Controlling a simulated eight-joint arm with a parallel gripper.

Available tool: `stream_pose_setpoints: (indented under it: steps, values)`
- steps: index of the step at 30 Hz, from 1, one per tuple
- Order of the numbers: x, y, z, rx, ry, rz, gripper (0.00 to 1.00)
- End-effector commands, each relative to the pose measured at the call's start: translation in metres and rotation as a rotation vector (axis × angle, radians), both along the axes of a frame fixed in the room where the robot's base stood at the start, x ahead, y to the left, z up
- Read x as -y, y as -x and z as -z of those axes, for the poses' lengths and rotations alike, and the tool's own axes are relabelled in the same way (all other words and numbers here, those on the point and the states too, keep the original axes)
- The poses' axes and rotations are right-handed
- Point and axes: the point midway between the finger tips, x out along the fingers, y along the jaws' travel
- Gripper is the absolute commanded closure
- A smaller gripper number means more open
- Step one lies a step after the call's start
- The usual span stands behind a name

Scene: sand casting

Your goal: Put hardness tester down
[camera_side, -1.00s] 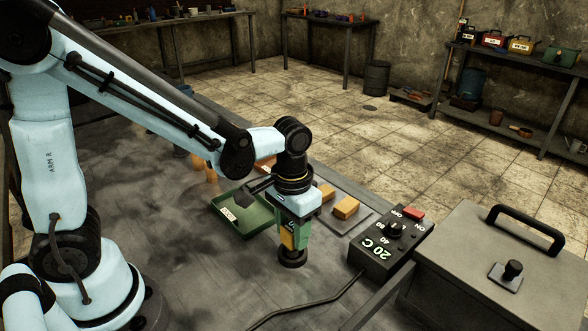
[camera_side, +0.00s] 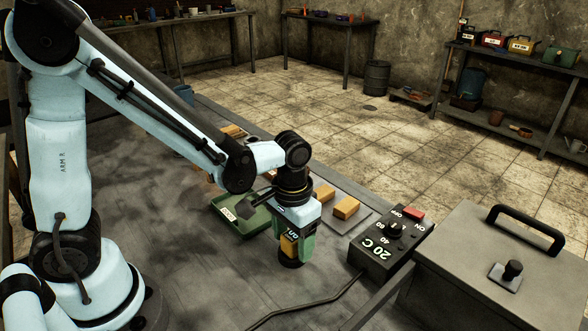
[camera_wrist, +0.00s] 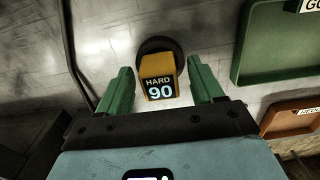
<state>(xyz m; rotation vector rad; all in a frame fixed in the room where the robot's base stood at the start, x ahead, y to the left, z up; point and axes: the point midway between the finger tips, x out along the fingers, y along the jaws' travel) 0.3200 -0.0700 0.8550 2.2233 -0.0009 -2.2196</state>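The hardness tester is a yellow block marked "HARD 90" on a round dark base. In the wrist view the tester (camera_wrist: 158,90) stands between the two green fingers of my gripper (camera_wrist: 160,66), with a narrow gap on each side. In the side view the tester (camera_side: 289,246) is low at the table surface, its base apparently resting on the table. My gripper (camera_side: 296,232) is directly over and around it there, and partly hides it. The fingers look open and apart from the tester.
A green tray (camera_side: 223,214) with a label lies just behind the gripper. The table's front left is clear.

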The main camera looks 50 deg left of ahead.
Motion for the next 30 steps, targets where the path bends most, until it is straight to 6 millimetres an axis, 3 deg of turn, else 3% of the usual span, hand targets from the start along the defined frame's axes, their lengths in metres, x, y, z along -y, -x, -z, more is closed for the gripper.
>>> stream_pose_setpoints:
  steps: [14,30]
  values:
    - [0.0,0.0,-0.011,0.0,0.0,0.0,0.32]
    - [0.0,0.0,-0.086,0.0,0.0,0.0,0.32]
